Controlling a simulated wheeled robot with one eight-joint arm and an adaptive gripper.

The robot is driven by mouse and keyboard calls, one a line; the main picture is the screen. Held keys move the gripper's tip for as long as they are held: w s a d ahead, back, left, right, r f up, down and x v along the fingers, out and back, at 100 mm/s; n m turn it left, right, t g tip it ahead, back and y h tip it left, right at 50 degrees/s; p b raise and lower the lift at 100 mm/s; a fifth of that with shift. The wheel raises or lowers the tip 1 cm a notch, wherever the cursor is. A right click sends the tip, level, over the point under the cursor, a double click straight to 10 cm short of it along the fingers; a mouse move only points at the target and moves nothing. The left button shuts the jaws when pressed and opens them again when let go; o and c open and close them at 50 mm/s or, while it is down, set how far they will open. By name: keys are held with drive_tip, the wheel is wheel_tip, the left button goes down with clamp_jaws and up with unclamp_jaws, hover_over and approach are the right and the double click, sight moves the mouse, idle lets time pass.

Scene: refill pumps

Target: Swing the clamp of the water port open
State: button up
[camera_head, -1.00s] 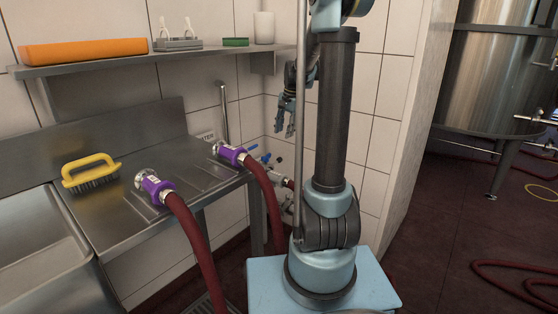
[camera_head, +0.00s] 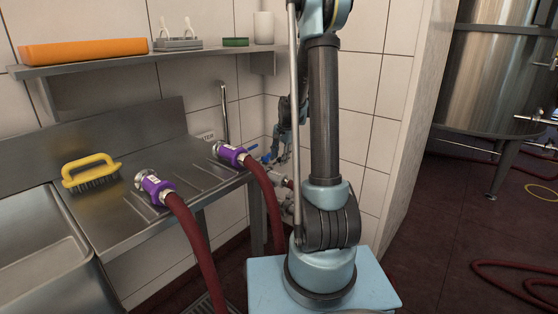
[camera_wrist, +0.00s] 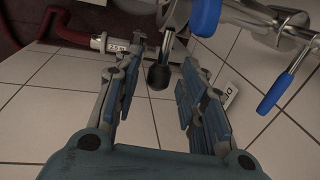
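The metal water port (camera_wrist: 176,14) is at the top middle of the wrist view, with a blue lever (camera_wrist: 205,16) beside it. A dark rounded knob (camera_wrist: 159,77) on a short metal stem hangs below the port and looks like part of its clamp. My gripper (camera_wrist: 163,60) is open, with one finger left of the knob and the other right of it. I see no clear contact with the knob. In the head view my gripper (camera_head: 279,142) is beside the wall piping, partly hidden by my arm. The clamp's ring is not clear.
More piping with a second blue lever (camera_wrist: 281,90) is at the right of the wrist view. A red hose with a pale coupling (camera_wrist: 108,43) is at upper left. In the head view, two hoses with purple couplings (camera_head: 154,187) lie on the steel counter (camera_head: 110,215) left of the port.

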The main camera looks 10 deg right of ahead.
drive_tip(key=shift+f, duration=0.35)
clamp_jaws()
drive_tip(key=shift+a+r, duration=0.1)
